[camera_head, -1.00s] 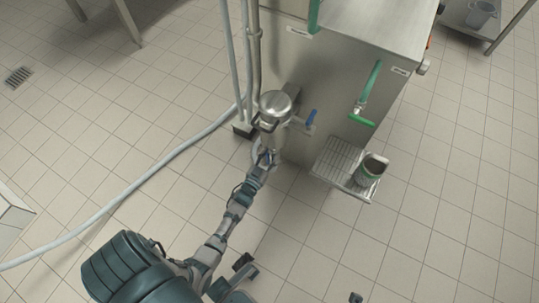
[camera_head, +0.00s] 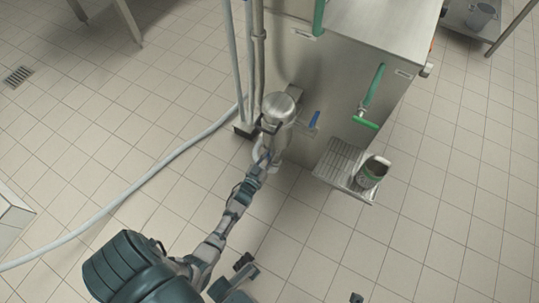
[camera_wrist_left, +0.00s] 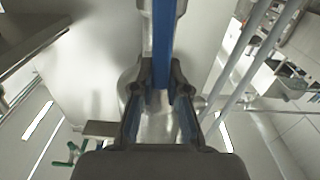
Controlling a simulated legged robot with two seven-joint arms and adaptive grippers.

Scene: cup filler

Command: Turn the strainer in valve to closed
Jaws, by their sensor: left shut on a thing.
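The strainer is a steel canister (camera_head: 279,107) at the left front of the steel tank in the head view. My left gripper (camera_head: 263,159) is just below it, at the pipework. In the left wrist view, a long blue handle (camera_wrist_left: 166,45) runs between the two dark fingers of my left gripper (camera_wrist_left: 162,100), which is shut on it. The handle's near end is between the fingers; a metal part lies behind it. In the head view the gripper and arm mostly hide this handle. Another blue handle (camera_head: 314,119) sits right of the strainer. I do not make out my right gripper.
Vertical pipes (camera_head: 259,60) and a grey hose (camera_head: 150,157) are left of the tank (camera_head: 340,90). Green handles (camera_head: 366,122) are on the tank front. A drip tray (camera_head: 338,160) holds a cup (camera_head: 372,172).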

